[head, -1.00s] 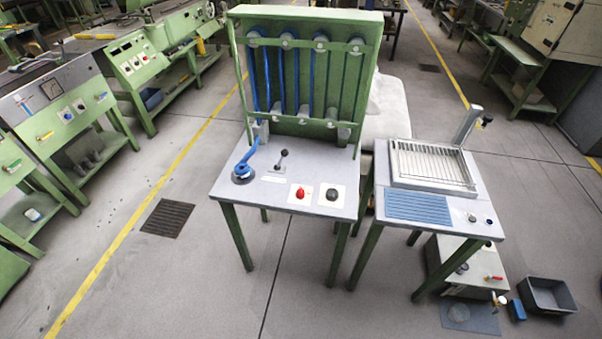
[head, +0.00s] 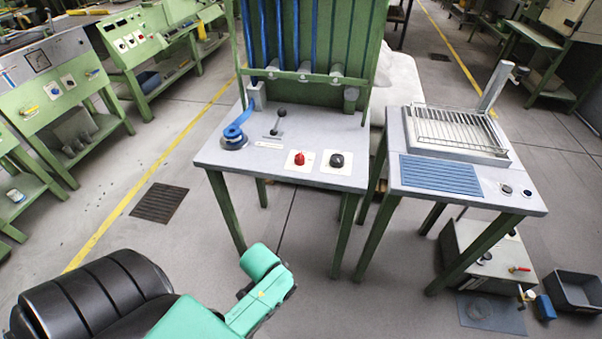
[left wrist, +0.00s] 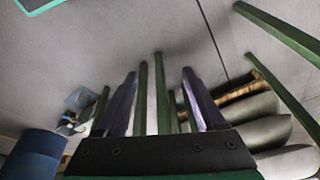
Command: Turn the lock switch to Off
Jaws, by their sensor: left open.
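The grey-topped panel table (head: 215,155) of the green extruder stands ahead in the head view. On it are a red knob (head: 299,158) and a black knob (head: 337,160), each on a white plate. I cannot read their labels, so I cannot tell which is the lock switch. A small black-knobbed lever (head: 279,122) stands behind them. My left arm shows at the bottom of the head view, in front of and below the table. My left gripper (left wrist: 160,70) is open and empty in the left wrist view, facing floor and green legs. My right gripper is not in view.
A blue handle (head: 235,130) sits at the table's left. Blue hoses and the green frame (head: 310,40) rise behind. A second table (head: 520,190) with a wire rack (head: 455,130) stands close at right. The floor before the panel table is clear.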

